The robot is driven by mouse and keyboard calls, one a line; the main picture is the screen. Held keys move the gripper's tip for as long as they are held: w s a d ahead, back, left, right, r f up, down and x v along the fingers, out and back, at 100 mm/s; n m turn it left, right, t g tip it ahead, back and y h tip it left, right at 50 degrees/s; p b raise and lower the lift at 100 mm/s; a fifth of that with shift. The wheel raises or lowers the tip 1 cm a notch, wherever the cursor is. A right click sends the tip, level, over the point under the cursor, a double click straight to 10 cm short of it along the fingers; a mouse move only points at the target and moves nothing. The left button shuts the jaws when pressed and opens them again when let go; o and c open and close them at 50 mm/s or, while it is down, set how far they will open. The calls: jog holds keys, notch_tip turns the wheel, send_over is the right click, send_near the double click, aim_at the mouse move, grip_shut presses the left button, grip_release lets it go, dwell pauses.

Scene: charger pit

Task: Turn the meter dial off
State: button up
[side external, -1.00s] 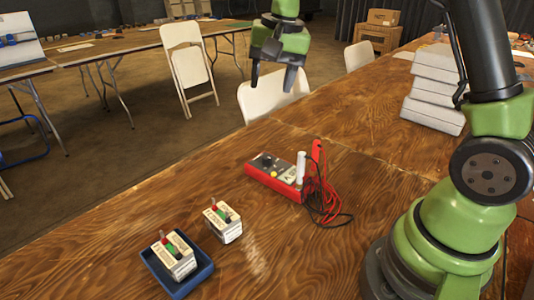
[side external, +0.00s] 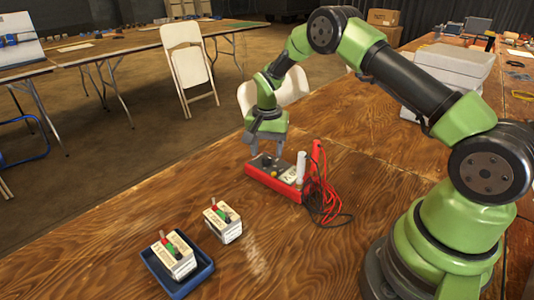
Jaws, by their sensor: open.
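The meter (side external: 272,183) is a red box with a grey top face, lying flat on the wooden table. Its dial is a small dark knob on the top face, too small here to read its setting. My gripper (side external: 266,151) points down just above the far left part of the meter, with its fingers apart and nothing between them. I cannot tell whether a fingertip touches the meter. Red and black leads (side external: 322,198) lie coiled at the meter's right end, beside an upright white probe (side external: 301,167) and a red one (side external: 316,152).
A white battery-like block (side external: 222,222) stands on the table at the near left. A similar block (side external: 174,257) sits in a blue tray (side external: 205,270). Grey boxes (side external: 440,75) are stacked at the back right.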

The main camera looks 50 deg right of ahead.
jog(key=shift+f, duration=0.85)
jog(key=c, duration=0.9)
jog(key=shift+n, duration=0.4)
jog(key=n, duration=1.1)
